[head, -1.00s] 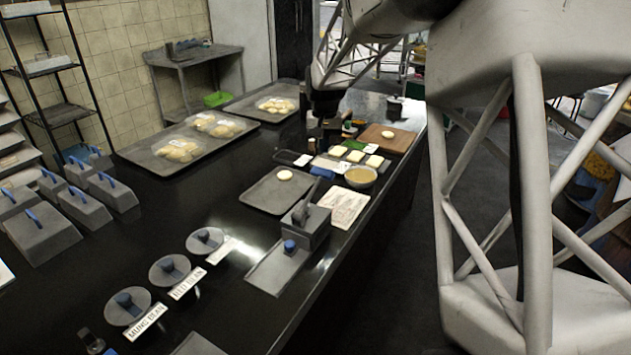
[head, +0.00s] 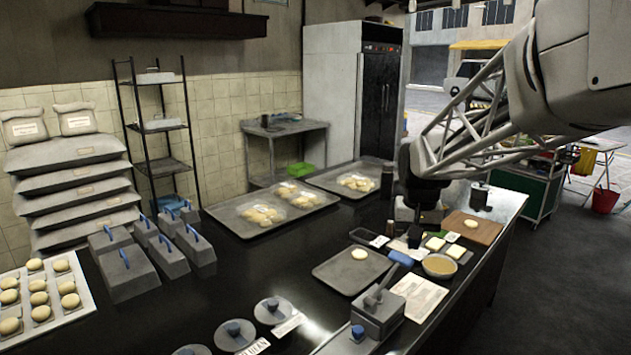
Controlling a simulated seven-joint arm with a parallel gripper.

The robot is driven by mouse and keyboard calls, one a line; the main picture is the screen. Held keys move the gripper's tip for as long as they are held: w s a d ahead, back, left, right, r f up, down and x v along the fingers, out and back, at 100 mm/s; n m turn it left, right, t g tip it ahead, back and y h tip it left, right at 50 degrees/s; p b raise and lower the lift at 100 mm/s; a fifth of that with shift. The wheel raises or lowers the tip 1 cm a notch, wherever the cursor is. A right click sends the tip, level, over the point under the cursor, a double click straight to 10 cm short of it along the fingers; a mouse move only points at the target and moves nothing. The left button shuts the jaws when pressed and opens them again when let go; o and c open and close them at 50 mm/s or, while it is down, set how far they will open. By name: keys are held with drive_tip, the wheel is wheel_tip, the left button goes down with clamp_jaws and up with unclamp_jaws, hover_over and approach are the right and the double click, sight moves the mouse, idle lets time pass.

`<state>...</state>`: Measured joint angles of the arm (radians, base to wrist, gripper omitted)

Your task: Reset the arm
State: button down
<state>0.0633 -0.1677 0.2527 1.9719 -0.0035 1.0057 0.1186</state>
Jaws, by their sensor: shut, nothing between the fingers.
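My gripper (head: 416,232) points down at the right part of the black counter (head: 250,270), at the end of my grey lattice arm. Its fingers are small and dark here and are shut with nothing visible between them. It is above or just behind the small items near the wooden board (head: 474,228); I cannot tell its exact height. A grey tray (head: 335,278) with one pale dough round (head: 359,254) lies in front of it.
A bowl of tan liquid (head: 439,266), a paper sheet (head: 418,297) and a grey press (head: 378,313) stand close by. Large dough trays (head: 235,224) lie at the back. Lidded grey boxes (head: 126,268) stand at left. Open floor lies right of the counter.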

drive_tip(key=s+a+f+n, duration=0.1)
drive_tip(key=s, duration=1.4)
drive_tip(key=s+a+f+t, duration=0.1)
drive_tip(key=s+a, duration=0.1)
drive_tip(key=s, duration=1.4)
drive_tip(key=shift+s+a+f+n+t, duration=0.15)
drive_tip(key=shift+a+f+n+t, duration=0.15)
drive_tip(key=shift+n, duration=0.1)
